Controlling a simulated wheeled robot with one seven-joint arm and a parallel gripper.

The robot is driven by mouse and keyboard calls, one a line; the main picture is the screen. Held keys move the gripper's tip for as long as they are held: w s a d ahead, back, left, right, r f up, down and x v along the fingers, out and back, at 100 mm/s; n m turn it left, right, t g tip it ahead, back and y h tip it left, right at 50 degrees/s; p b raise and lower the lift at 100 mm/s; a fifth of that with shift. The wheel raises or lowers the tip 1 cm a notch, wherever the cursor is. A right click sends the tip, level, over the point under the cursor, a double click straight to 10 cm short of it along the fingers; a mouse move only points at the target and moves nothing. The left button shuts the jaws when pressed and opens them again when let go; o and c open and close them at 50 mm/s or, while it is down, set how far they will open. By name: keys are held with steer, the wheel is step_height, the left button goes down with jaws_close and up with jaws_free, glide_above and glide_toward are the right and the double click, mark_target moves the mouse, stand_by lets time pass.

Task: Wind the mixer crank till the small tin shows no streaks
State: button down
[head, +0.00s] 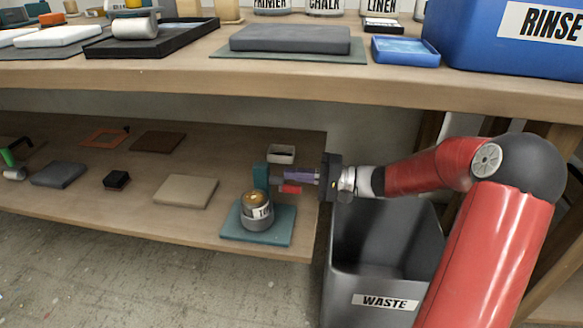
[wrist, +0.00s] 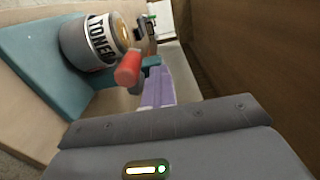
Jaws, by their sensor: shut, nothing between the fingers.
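The small tin (head: 257,215), grey with a white label, stands on the teal mixer's base (head: 284,228) on the lower shelf. In the wrist view the tin (wrist: 88,42) reads TONER. Its top looks golden brown; streaks cannot be made out. The mixer's teal post (head: 261,176) rises behind the tin. The red crank handle (head: 291,189) is right of the post; it shows large in the wrist view (wrist: 129,67). My gripper (head: 289,174), with purple fingers (wrist: 158,86), is shut and empty. Its fingers are close beside the handle, not around it; contact cannot be told.
The upper tabletop (head: 190,70) overhangs the lower shelf. A grey waste bin (head: 385,285) stands below my arm, right of the shelf. A small white container (head: 281,155) sits behind the gripper. A beige slab (head: 185,191) lies left of the mixer, with bare shelf around it.

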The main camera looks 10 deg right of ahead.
steer(key=f+b, duration=0.1)
steer(key=f, duration=0.1)
steer(key=s+f+b, duration=0.1)
steer(key=f+b, duration=0.1)
steer(key=s+f+b, duration=0.1)
steer(key=f, duration=0.1)
steer(key=shift+s+a+b, duration=0.15)
steer(key=shift+a+b, duration=0.2)
steer(key=shift+b, duration=0.05)
steer(key=shift+w+d+f, duration=0.25)
steer(key=shift+w+f, duration=0.35)
steer(key=shift+w, duration=0.2)
steer(key=shift+w+d+f, duration=0.25)
steer(key=shift+w+f, duration=0.4)
steer(key=shift+w, duration=0.1)
steer(key=shift+w+d+f, duration=0.25)
steer(key=shift+w+f, duration=0.35)
steer(key=shift+w, duration=0.2)
